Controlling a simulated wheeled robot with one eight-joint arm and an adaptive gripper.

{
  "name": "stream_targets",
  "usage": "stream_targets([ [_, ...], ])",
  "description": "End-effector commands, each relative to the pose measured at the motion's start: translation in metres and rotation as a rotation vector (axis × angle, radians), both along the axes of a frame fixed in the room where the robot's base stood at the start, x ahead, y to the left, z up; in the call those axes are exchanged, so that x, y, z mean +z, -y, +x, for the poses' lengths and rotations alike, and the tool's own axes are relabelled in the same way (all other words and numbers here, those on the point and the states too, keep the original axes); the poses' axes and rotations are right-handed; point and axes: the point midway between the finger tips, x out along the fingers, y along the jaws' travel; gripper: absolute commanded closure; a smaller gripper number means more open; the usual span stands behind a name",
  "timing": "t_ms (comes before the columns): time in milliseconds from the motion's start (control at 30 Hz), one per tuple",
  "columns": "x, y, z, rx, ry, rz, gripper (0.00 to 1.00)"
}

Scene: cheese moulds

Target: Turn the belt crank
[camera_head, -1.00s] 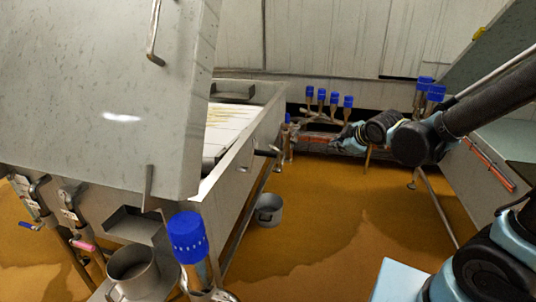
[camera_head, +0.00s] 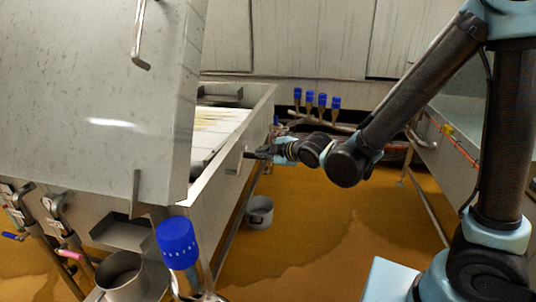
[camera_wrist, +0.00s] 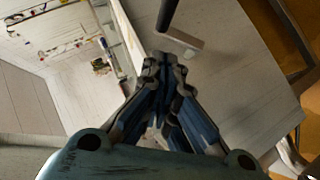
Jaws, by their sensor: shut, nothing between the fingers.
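The belt crank has a dark handle and a pale grey arm. In the wrist view the crank (camera_wrist: 182,38) shows just beyond my fingertips, its handle pointing up and out of frame. In the head view the crank (camera_head: 238,164) is on the side wall of the long metal vat (camera_head: 216,178), partly hidden by my gripper. My gripper (camera_head: 250,155) is at the crank, coming from the right. In the wrist view my gripper (camera_wrist: 164,62) has its fingers together with nothing between them. I cannot tell whether it touches the crank.
A large metal housing (camera_head: 90,90) fills the left front. A blue-capped valve (camera_head: 177,243) and a grey pot (camera_head: 118,275) stand before it. Another grey pot (camera_head: 259,212) is on the floor by the vat. Open orange floor (camera_head: 310,235) lies right of the vat.

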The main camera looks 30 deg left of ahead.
Motion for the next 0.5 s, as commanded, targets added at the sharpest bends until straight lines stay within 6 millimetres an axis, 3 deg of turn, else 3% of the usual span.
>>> stream_targets([
  [500,-0.027,-0.055,0.021,-0.001,-0.001,0.0,1.0],
])
